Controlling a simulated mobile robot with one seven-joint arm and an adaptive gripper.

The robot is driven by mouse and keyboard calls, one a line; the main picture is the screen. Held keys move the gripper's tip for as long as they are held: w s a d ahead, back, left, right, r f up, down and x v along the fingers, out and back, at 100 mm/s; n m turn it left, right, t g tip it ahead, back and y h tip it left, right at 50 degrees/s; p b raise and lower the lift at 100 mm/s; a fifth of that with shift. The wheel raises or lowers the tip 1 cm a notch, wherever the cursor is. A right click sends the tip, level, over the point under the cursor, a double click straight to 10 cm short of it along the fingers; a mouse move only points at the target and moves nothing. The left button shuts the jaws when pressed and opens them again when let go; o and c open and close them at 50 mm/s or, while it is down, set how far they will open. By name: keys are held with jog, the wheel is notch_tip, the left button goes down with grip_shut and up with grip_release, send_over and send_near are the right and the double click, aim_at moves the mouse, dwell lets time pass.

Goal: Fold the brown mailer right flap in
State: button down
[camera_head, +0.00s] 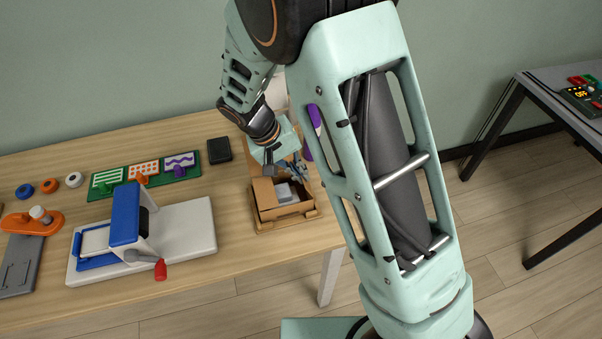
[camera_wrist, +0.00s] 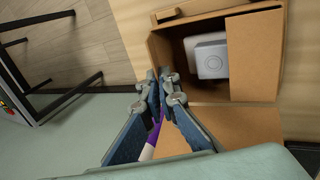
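The brown mailer (camera_head: 284,213) is an open box near the table's right end, with a pale grey device (camera_wrist: 210,55) inside. In the wrist view its right-hand panel (camera_wrist: 254,55) lies over part of the opening; this is the left flap in the head view (camera_head: 264,193). Another flap (camera_wrist: 215,128) spreads outward at the back. The right flap is not clear in either view; only a narrow edge shows on that side. My gripper (camera_wrist: 164,78) has its fingertips together at the box's back right corner, with nothing seen between them. Contact cannot be told.
A purple and white object (camera_head: 314,124) stands behind the box, close to my arm. A black box (camera_head: 219,150), a green board (camera_head: 145,174) with coloured tags and a white and blue press (camera_head: 180,231) lie to the left. The table's right edge is close to the mailer.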

jog(key=h+b, duration=0.1)
jog(key=a+f+h+b, duration=0.1)
jog(key=b, duration=0.1)
jog(key=t+h+b, duration=0.1)
jog(key=b, duration=0.1)
jog(key=shift+s+a+f+h, duration=0.25)
jog(key=shift+f+h, duration=0.1)
jog(key=shift+h, duration=0.05)
jog(key=shift+s+a+f+t+h+b, duration=0.1)
jog(key=shift+a+f+t+h+b, duration=0.1)
jog(key=shift+h+b, duration=0.5)
jog(key=shift+w+a+f+t+h+b, duration=0.1)
jog(key=shift+t+h+b, duration=0.1)
jog(key=shift+h+b, duration=0.45)
jog(key=shift+s+a+f+t+h+b, duration=0.1)
jog(key=shift+f+t+h+b, duration=0.1)
jog(key=shift+h+b, duration=0.45)
jog(key=shift+h, duration=0.3)
jog(key=c, duration=2.7)
grip_release()
jog(key=o, duration=0.5)
jog(key=shift+c, duration=0.2)
jog(key=shift+r, duration=0.1)
